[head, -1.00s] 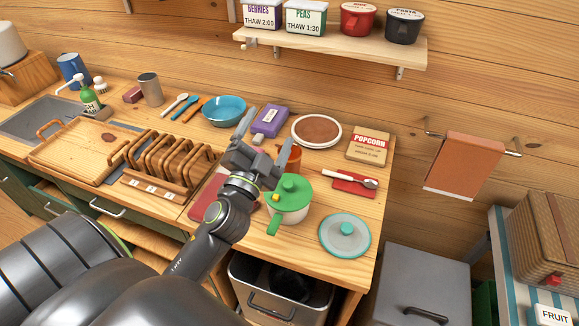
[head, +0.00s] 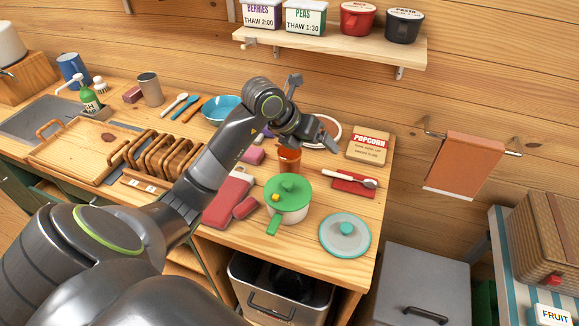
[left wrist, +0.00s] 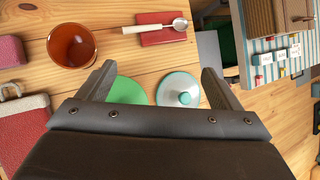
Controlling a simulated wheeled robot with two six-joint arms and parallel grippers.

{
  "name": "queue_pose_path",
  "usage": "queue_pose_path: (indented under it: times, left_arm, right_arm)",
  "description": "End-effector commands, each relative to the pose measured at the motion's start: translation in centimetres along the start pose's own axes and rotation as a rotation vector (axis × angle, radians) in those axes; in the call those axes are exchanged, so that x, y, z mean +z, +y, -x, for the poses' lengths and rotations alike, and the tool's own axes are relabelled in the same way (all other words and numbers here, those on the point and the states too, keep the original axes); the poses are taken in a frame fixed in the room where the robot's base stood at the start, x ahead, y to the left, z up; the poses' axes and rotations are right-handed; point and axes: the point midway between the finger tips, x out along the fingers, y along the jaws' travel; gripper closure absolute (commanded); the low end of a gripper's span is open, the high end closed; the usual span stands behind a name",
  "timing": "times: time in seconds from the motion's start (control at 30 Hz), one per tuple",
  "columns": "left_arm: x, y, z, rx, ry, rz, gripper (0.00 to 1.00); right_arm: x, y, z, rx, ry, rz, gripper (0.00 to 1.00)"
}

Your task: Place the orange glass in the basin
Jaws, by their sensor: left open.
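The orange glass (head: 289,160) stands on the wooden counter behind the green-lidded pot, just below my left gripper in the head view. It also shows in the left wrist view (left wrist: 72,46), open end up and empty, left of the fingers. My left gripper (head: 313,112) is open and empty, above the counter; its two fingers (left wrist: 157,75) show wide apart in the left wrist view. The grey basin (head: 30,120) is set into the counter at the far left, partly covered by a wooden tray. My right gripper is not in view.
The pot (head: 287,205) and a round glass lid (head: 345,236) stand near the front edge. A popcorn packet (head: 368,147) and a spoon on a red cloth (head: 354,183) lie to the right. A wooden rack (head: 165,160) and a blue bowl (head: 218,107) lie towards the basin.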

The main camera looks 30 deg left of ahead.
Motion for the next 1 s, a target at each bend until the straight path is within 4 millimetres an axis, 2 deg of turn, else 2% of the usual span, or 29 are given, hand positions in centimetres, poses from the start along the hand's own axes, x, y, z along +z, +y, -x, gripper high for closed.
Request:
queue_pose_path:
  times: [0.03, 0.13, 0.23, 0.37, 1.0]
  left_arm:
    - [0.5, 1.7, 0.7, 0.094, 0.028, 0.013, 0.14]
    - [0.9, 4.4, 2.1, 0.248, 0.077, 0.052, 0.14]
    - [1.0, 6.1, 3.3, 0.349, 0.108, 0.088, 0.14]
    - [0.9, 7.1, 3.8, 0.407, 0.129, 0.112, 0.14]
    - [-0.2, 9.5, -1.6, 0.412, 0.131, 0.114, 0.14]
  right_arm:
    - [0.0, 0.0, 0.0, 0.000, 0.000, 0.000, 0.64]
    - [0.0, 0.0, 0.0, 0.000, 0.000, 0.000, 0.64]
    - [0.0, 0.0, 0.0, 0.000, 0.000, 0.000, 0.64]
    - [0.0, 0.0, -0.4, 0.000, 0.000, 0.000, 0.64]
    - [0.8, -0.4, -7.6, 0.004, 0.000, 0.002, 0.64]
